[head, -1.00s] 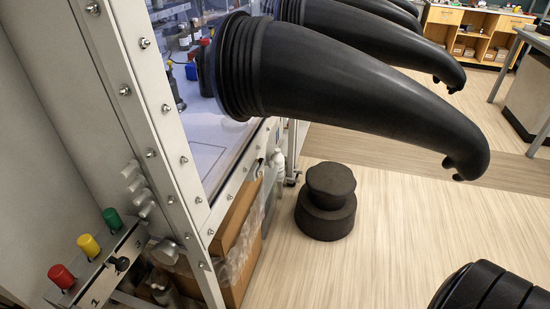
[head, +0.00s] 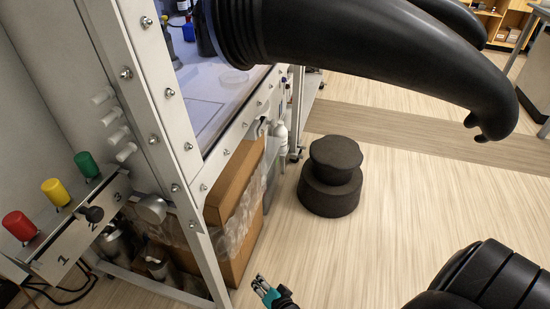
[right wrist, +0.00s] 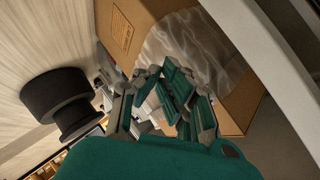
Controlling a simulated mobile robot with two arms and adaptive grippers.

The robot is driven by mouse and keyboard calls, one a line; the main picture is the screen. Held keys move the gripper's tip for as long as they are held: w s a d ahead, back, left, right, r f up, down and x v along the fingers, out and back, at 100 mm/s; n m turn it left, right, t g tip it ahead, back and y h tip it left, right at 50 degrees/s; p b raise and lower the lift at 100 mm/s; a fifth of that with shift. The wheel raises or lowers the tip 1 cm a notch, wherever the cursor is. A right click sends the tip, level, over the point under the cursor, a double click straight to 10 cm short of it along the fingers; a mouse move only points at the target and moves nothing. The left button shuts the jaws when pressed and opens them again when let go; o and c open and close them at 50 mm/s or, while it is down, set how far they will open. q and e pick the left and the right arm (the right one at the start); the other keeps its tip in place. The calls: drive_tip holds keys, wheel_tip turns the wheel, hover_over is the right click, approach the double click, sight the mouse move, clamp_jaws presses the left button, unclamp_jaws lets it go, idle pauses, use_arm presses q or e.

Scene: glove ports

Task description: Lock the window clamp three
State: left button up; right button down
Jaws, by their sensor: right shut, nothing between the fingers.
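I cannot pick out window clamp three for certain in these views. The glove box's metal window frame (head: 160,115) carries a row of bolts, and white pegs (head: 115,132) stick out beside it. My right gripper (head: 262,285) shows at the bottom of the head view, low in front of the cardboard box, with teal fingertips. In the right wrist view its fingers (right wrist: 165,98) are shut and empty, with the box behind them. My left gripper is not in view.
A black glove (head: 380,55) juts out from the window. A panel numbered 1, 2, 3 (head: 75,240) has red, yellow and green knobs. A cardboard box (head: 236,185) with plastic wrap stands under the window. A dark round stool (head: 331,177) stands on open floor.

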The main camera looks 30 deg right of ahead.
sight(264, 127)
drive_tip(key=w+d+r+m+t+h+b, duration=0.35)
drive_tip(key=w+r+m+t+b, duration=0.2)
drive_tip(key=w+r+m, duration=0.55)
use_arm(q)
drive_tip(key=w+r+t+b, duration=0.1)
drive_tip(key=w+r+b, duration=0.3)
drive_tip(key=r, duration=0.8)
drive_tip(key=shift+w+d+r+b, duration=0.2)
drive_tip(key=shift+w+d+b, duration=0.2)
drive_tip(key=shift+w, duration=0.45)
use_arm(e)
drive_tip(key=s+d+r+m+t+h, duration=0.1)
drive_tip(key=d+r+m+h, duration=0.3)
drive_tip(key=r+m, duration=0.4)
drive_tip(key=s+d+r+m+t+h, duration=0.1)
drive_tip(key=d+r+m+h, duration=0.3)
drive_tip(key=r+m+h, duration=0.3)
wheel_tip(264, 127, up, 4)
drive_tip(key=shift+d+m, duration=0.2)
drive_tip(key=shift+m, duration=0.6)
drive_tip(key=shift+h, duration=0.25)
